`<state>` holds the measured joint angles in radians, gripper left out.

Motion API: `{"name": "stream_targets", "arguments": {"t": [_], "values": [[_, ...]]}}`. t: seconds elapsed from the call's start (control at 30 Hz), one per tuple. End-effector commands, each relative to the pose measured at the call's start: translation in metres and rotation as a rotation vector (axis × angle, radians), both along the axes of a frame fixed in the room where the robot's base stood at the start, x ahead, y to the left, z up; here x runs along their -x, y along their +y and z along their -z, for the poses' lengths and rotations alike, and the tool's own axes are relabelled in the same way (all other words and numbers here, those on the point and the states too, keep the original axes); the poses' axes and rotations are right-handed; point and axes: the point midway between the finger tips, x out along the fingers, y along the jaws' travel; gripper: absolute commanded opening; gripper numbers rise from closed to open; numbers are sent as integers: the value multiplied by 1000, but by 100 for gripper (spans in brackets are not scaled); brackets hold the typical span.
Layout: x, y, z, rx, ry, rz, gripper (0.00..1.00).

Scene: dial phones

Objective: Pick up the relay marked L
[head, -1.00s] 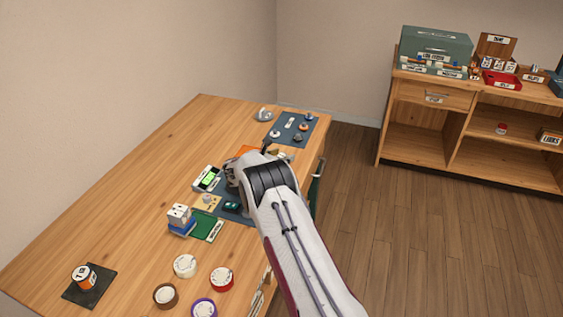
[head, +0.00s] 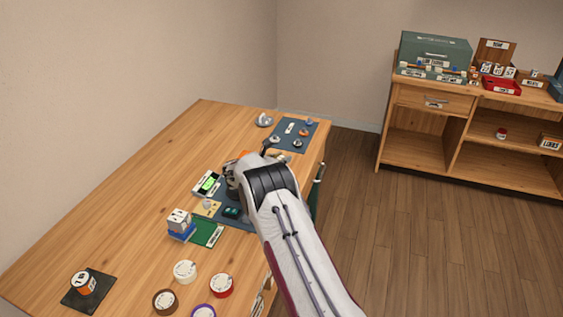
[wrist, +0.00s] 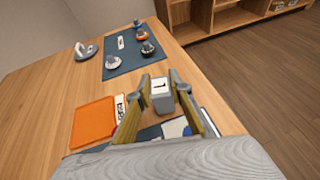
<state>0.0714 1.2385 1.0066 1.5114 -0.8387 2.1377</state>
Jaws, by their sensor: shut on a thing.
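A small light-grey block (wrist: 161,101) with a white label is between the fingertips of my gripper (wrist: 163,88) in the wrist view. The dark mark on the label looks like an L turned over. My gripper is shut on this block, one finger on each side, and the block appears raised over the table. In the head view my arm hides the gripper's fingers and the block.
An orange tray (wrist: 92,122) lies left of the gripper, with a blue mat (wrist: 118,65) of small parts beyond. A silver object (wrist: 85,50) stands beside that mat. The wooden table (head: 120,190) is bare along its left side. A shelf unit (head: 415,150) stands at the right.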

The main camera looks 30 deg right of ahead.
Motion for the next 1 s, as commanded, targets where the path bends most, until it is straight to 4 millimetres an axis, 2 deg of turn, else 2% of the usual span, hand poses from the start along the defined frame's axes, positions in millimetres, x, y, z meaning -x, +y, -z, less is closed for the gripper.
{"name": "stream_targets", "arguments": {"t": [0.27, 0.7, 1.0], "values": [[0, 0, -39, 0, -3, 0, 0], [0, 0, -125, 0, -4, 0, 0], [0, 0, -160, 1, -1, 1, 0]]}}
